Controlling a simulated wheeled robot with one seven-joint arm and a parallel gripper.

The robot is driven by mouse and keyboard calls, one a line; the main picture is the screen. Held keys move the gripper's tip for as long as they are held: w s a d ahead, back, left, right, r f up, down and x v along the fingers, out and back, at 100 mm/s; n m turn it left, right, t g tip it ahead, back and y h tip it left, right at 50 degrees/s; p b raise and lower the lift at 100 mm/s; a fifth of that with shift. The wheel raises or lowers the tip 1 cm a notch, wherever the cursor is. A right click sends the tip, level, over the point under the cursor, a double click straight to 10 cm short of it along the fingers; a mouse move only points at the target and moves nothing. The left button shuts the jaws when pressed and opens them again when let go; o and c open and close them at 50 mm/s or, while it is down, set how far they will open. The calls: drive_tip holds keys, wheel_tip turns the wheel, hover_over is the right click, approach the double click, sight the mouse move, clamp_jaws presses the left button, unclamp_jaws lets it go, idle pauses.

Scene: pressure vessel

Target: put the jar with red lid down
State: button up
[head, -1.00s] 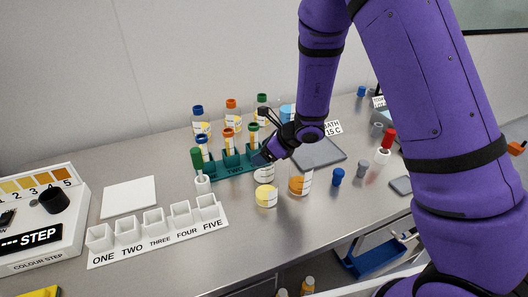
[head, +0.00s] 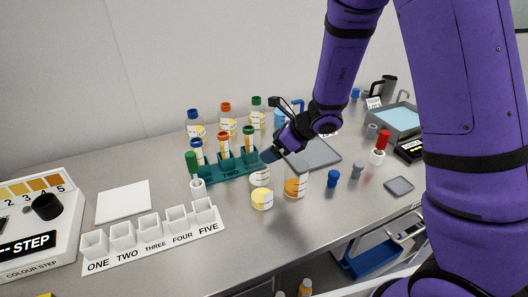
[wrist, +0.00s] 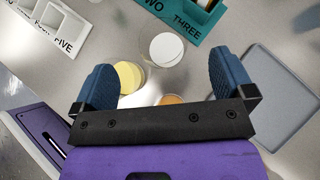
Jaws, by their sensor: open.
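My gripper (head: 269,155) is open and empty, pointing down just above a group of small jars. In the wrist view its two blue fingers (wrist: 165,84) are wide apart. Below are a yellow-topped jar (head: 262,199), a white-topped jar (head: 260,177) and a clear jar with orange contents (head: 296,187). All stand upright on the bench. The wrist view shows the yellow top (wrist: 129,77), the white top (wrist: 166,50) and part of an orange one (wrist: 171,99) near the gripper's black edge. I cannot make out a red lid on any jar.
A green rack (head: 232,168) with capped tubes stands left of the gripper, with bottles behind. A white numbered rack (head: 150,236) is at the front left. A grey tray (head: 318,155) lies to the right. A red-topped white piece (head: 377,157) stands farther right.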

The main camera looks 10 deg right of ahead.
drive_tip(key=shift+v, duration=2.7)
